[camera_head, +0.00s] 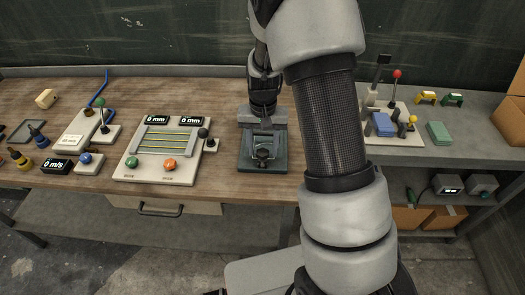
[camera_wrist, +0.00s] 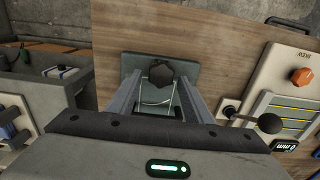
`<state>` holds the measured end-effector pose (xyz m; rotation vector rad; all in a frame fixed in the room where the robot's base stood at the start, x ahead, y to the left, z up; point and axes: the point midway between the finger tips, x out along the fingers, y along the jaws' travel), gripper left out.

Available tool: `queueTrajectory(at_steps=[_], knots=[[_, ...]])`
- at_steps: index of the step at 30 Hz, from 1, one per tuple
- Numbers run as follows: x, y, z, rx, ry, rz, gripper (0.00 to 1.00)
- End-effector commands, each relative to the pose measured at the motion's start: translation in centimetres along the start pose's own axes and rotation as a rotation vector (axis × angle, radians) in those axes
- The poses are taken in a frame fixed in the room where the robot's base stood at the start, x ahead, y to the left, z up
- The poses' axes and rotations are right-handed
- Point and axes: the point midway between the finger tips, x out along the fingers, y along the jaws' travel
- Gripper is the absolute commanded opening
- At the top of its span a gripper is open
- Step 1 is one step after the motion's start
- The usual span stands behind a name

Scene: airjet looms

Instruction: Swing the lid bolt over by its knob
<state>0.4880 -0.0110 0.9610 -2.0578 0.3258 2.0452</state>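A dark knob (camera_wrist: 161,75) stands on a small grey-green base plate (camera_wrist: 190,72) in the wrist view. In the head view the knob (camera_head: 264,154) is at the front of the same plate (camera_head: 262,168), on the wooden bench. My gripper (camera_wrist: 162,88) is over this fixture, pointing down. Its two grey fingers are spread apart, with the knob showing between their far ends. I cannot tell whether either finger touches it. A thin pale loop shows below the knob between the fingers. The bolt under the knob is mostly hidden, and my gripper covers the fixture's back.
Left of the fixture is a pale panel (camera_head: 128,172) with yellow threads, green and orange knobs and two displays. A black ball-ended lever (camera_head: 203,133) stands between them. Right of my arm is a board (camera_head: 408,137) with a red-topped stick. The front bench edge is clear.

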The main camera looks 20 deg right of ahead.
Motion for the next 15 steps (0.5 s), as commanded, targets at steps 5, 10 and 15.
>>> queueTrajectory(at_steps=[5, 10, 15], knots=[[0.0, 0.0, 0.2, 0.000, -0.004, 0.000, 0.48], [-0.2, 0.0, 0.2, -0.001, -0.005, 0.000, 0.48], [-1.6, -0.1, 0.2, -0.001, -0.005, 0.000, 0.48]])
